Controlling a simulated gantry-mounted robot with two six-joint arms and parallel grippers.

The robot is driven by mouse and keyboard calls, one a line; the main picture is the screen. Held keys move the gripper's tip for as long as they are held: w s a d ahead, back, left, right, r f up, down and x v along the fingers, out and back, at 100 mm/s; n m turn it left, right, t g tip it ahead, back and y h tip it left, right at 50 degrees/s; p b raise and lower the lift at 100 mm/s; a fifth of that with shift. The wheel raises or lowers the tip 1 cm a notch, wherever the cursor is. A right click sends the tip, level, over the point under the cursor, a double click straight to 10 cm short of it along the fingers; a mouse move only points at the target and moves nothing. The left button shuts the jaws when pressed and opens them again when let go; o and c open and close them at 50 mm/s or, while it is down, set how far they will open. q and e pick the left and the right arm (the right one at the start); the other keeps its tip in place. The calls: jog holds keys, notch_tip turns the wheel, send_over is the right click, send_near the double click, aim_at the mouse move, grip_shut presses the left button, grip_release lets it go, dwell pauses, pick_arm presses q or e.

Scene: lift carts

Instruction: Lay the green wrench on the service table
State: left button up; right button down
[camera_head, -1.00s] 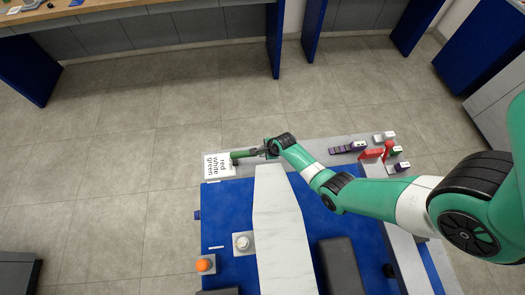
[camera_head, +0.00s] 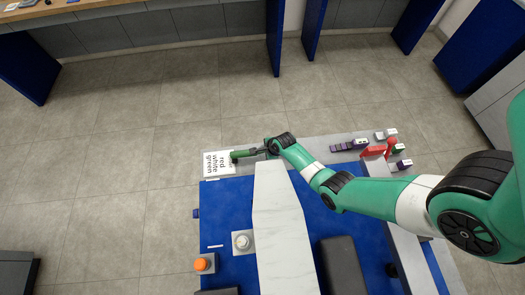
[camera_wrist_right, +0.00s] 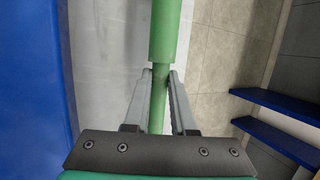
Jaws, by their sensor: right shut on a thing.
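The green wrench (camera_head: 243,154) is in the jaws of my right gripper (camera_head: 264,151), its thicker end pointing left, beside the white card. In the right wrist view the green shaft (camera_wrist_right: 165,35) runs between the two fingers of the right gripper (camera_wrist_right: 162,75), which are shut on it. The wrench is over the pale grey top (camera_head: 316,147) that runs along the far side of the blue surface; I take this for the service table. I cannot tell whether the wrench touches it. My left gripper is not in view.
Purple blocks (camera_head: 348,145) and red parts (camera_head: 374,151) stand to the right. An orange button (camera_head: 204,263) and a white knob (camera_head: 242,241) sit on the near left side.

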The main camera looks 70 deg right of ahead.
jog(key=shift+f+b, duration=0.45)
jog(key=shift+f, duration=0.05)
jog(key=c, duration=0.7)
grip_release()
jog(key=shift+o, duration=0.2)
jog(key=shift+f, duration=0.1)
jog(key=p+v, duration=1)
jog(key=v, duration=0.1)
jog(key=shift+r, duration=0.4)
jog(key=shift+a, duration=0.1)
